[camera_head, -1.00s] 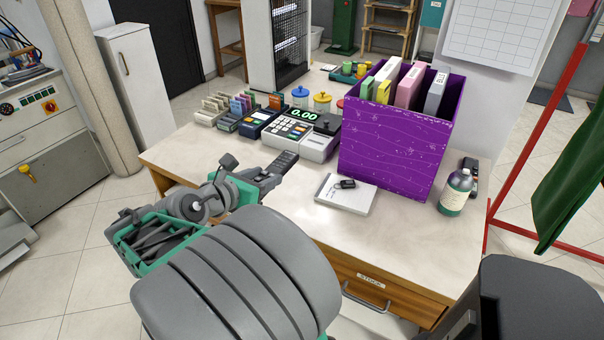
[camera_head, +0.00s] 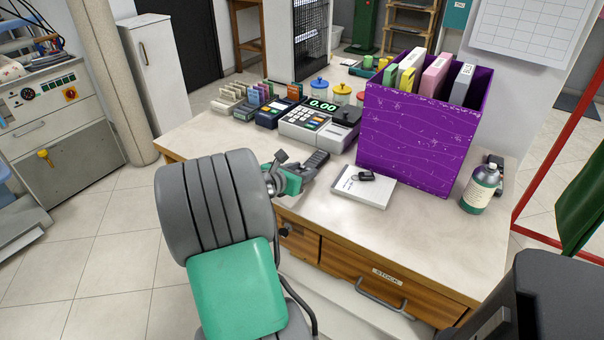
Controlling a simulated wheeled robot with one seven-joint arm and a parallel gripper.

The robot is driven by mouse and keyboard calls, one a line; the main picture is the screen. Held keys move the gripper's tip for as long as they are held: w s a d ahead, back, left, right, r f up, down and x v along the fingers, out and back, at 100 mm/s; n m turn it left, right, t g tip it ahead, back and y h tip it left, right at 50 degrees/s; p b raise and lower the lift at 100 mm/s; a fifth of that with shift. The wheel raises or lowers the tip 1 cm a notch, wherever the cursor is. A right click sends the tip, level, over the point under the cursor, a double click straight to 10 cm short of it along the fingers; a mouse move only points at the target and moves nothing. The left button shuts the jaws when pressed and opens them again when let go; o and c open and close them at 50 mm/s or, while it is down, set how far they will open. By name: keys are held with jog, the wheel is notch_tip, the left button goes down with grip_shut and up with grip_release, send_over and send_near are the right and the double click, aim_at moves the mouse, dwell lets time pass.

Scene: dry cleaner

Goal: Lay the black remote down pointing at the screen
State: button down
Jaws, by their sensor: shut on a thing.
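The black remote (camera_head: 315,162) is at the front left of the white counter (camera_head: 426,238), its far end towards the cash register (camera_head: 301,126). My gripper (camera_head: 299,173) is shut on its near end; my arm hides part of the grip. I cannot tell whether the remote touches the counter or is just above it. The lit green display (camera_head: 322,105) reading 0.00 on the register is the only screen I make out, beyond the remote.
A white notepad (camera_head: 348,189) with a dark key fob (camera_head: 366,176) lies right of the remote. A purple box (camera_head: 415,139) of binders stands behind it. A bottle (camera_head: 480,190) is near the right edge, with a dark item behind it. The front right counter is clear.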

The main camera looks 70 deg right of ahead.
jog(key=shift+r, duration=0.15)
jog(key=c, duration=0.8)
grip_release()
jog(key=shift+f, duration=0.2)
